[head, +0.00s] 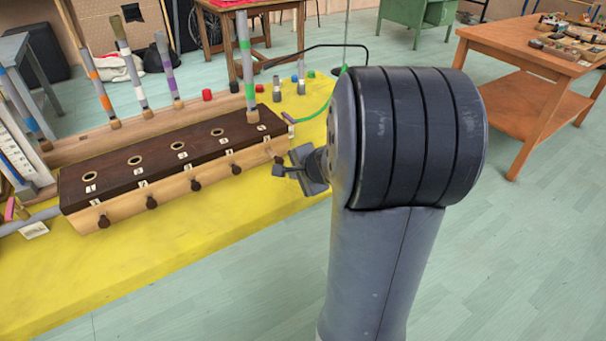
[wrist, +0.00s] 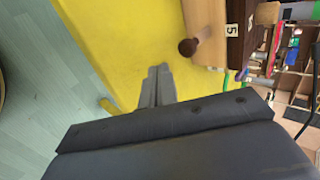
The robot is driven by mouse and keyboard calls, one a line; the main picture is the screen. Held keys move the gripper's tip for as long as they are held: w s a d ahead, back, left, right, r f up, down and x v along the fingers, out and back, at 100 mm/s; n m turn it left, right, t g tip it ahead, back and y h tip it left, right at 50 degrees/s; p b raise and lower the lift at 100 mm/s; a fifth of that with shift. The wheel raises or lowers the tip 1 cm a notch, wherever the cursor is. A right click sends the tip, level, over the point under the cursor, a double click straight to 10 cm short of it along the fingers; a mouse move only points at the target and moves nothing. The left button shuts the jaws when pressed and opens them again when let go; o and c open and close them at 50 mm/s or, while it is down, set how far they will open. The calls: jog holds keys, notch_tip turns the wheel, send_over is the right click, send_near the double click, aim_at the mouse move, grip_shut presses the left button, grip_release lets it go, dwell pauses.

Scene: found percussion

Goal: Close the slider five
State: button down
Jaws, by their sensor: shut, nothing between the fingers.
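The long wooden box (head: 90,212) has a dark top with round holes and a row of dark knobs along its front face. The slider five knob (head: 279,159) is at the right end of that row, partly behind my gripper. In the wrist view this round brown knob (wrist: 188,47) sticks out from the pale wood, beside a label reading 5 (wrist: 232,30). My gripper (head: 281,171) is shut and empty just in front of the box's right end. In the wrist view my fingertips (wrist: 160,70) are together, a little apart from the knob in the picture.
The yellow tabletop (head: 190,250) is clear in front of the box. A grey tube with a green band (head: 246,70) stands upright at the box's far right end. Small bottles and a black curved rod (head: 315,46) are behind my gripper. A wooden table (head: 530,50) stands at right.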

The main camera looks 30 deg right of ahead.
aim_at(277, 157)
jog(key=w+p, duration=0.1)
jog(key=w, duration=0.1)
jog(key=shift+w, duration=0.3)
jog(key=shift+w+a, duration=0.1)
jog(key=shift+w, duration=0.7)
jog(key=w+p, duration=0.1)
jog(key=w, duration=0.2)
jog(key=shift+w, duration=0.25)
